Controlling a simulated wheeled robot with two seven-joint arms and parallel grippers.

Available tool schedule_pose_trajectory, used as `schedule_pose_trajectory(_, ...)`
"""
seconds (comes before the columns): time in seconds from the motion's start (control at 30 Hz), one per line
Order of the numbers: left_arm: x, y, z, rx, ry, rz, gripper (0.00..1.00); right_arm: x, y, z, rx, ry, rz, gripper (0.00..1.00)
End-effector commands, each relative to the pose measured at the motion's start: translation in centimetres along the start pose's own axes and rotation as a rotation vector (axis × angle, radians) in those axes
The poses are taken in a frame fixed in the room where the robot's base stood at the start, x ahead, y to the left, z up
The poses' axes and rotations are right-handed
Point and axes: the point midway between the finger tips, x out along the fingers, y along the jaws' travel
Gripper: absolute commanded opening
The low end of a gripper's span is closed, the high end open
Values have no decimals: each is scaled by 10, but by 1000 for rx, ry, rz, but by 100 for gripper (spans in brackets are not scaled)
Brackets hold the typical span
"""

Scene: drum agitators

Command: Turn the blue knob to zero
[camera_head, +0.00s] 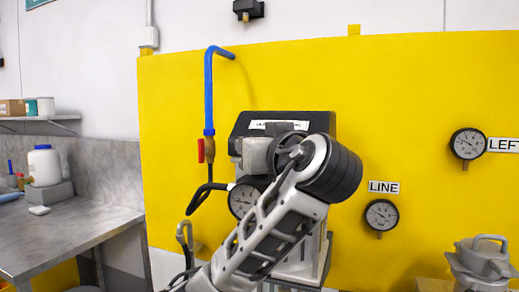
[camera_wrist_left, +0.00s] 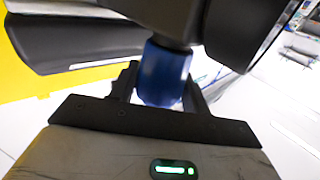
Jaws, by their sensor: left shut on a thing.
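The blue knob (camera_wrist_left: 164,72) shows in the left wrist view, below a dark shaft on the underside of a dark housing. My left gripper (camera_wrist_left: 162,90) has one finger on each side of the knob and is shut on it. In the head view my arm crosses in front of the regulator unit (camera_head: 265,125), and the knob and gripper fingers are hidden there. No mark or scale on the knob is readable. A gauge (camera_head: 243,200) on the unit is partly covered by my arm, and its reading is too small to tell. My right gripper is in neither view.
A yellow panel (camera_head: 400,95) stands behind the unit. A blue pipe (camera_head: 208,90) and red valve handle (camera_head: 201,151) are left of it. The LINE gauge (camera_head: 381,215) and LEFT gauge (camera_head: 467,144) are at right. A metal bench (camera_head: 80,235) stands at far left.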

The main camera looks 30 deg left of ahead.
Motion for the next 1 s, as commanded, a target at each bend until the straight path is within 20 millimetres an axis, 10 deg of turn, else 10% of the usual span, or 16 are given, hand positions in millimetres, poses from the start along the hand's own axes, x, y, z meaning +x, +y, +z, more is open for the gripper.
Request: schedule_pose_trajectory(1.0,0,0,0,2,0,-801,24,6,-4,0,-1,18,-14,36)
